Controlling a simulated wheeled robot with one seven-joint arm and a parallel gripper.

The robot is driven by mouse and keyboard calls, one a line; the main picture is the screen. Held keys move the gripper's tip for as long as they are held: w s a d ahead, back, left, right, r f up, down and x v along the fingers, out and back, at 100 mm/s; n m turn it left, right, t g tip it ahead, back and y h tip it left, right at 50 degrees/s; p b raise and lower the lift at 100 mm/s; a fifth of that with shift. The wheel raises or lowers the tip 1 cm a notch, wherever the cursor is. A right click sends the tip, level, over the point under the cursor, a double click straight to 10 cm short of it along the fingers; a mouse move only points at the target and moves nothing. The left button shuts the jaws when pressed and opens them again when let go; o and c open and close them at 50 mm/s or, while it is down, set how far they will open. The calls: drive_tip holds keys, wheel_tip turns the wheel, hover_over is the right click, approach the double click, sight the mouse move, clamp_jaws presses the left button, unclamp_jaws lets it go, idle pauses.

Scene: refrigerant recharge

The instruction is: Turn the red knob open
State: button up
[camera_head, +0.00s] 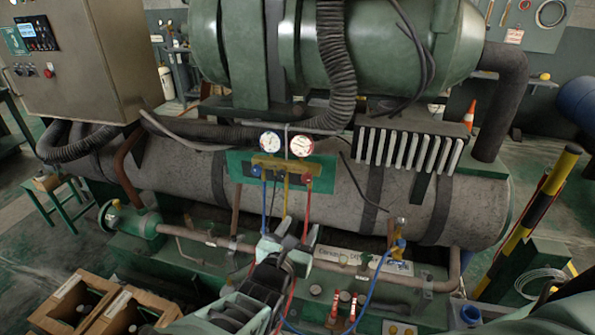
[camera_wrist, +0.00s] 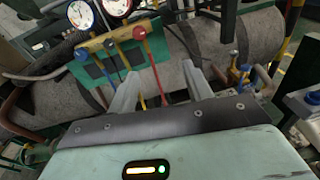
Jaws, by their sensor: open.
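The red knob (camera_head: 308,168) is at the right end of the brass gauge manifold (camera_head: 282,164), on a green plate in front of the large grey pipe. In the wrist view the red knob (camera_wrist: 139,33) is above the gap between my fingers, with a red hose running down from it. My gripper (camera_head: 296,230) is below the manifold, pointing up toward it. In the wrist view my gripper (camera_wrist: 160,76) has its fingers spread, with nothing held between them. The fingers are apart from the knob. How far the knob is turned cannot be told.
A blue knob (camera_head: 257,171) is at the manifold's left end, with two dial gauges (camera_head: 270,142) above. Blue, yellow and red hoses hang below, close to my gripper. A brass valve (camera_head: 399,243) stands to the right. Wooden crates (camera_head: 115,310) are at lower left.

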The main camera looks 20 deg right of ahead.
drive_tip(key=w+a+r+n+t+y, duration=0.1)
drive_tip(key=a+n+t, duration=0.1)
drive_tip(key=p, duration=0.6)
approach(306, 180)
drive_tip(key=x, duration=0.8)
drive_tip(key=shift+r, duration=0.15)
drive_tip(key=shift+x, duration=0.9)
drive_tip(key=c, duration=1)
